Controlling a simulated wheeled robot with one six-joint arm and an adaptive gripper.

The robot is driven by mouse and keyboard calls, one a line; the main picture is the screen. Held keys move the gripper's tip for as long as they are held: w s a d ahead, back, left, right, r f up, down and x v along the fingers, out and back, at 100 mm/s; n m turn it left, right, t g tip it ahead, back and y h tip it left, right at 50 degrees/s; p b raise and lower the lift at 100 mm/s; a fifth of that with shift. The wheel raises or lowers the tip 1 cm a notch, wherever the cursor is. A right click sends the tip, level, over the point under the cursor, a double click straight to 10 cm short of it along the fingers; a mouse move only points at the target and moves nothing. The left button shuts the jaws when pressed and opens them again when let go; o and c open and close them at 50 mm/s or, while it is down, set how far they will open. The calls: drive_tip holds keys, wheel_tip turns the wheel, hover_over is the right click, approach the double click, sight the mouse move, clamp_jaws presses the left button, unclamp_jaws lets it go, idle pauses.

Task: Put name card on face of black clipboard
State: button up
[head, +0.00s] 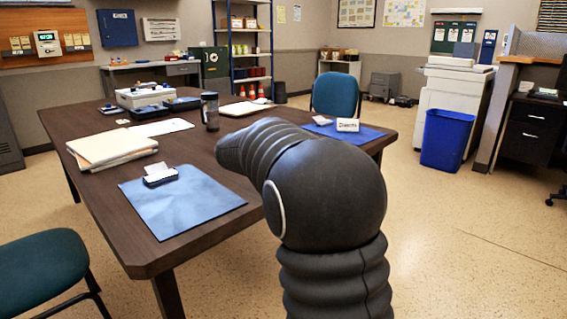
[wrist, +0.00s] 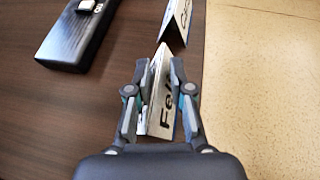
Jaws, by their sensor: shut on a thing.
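My gripper (wrist: 159,68) is shut on a folded white name card (wrist: 165,112) in the wrist view. The card stands between the two fingers, with black letters on its right face, partly covered by a finger. A black slab (wrist: 72,40) with a pale piece at its far end lies on the table, ahead and left of the gripper; it may be the black clipboard, but I cannot tell for sure. In the head view my gripper and the held card are hidden behind my arm.
A second folded name card (wrist: 177,20) stands just ahead near the edge of the brown table (wrist: 60,120). The floor shows to the right. In the head view, another name card (head: 347,125) stands by a blue mat (head: 368,136), and a blue chair (head: 336,94) is behind.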

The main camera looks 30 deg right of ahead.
drive_tip(key=shift+f, duration=0.1)
drive_tip(key=o, duration=0.8)
drive_tip(key=shift+f+b, duration=0.2)
drive_tip(key=shift+b, duration=0.15)
drive_tip(key=v, duration=1.3)
drive_tip(key=shift+s+a+r, duration=0.2)
drive_tip(key=shift+s+r, duration=0.05)
drive_tip(key=shift+s, duration=0.1)
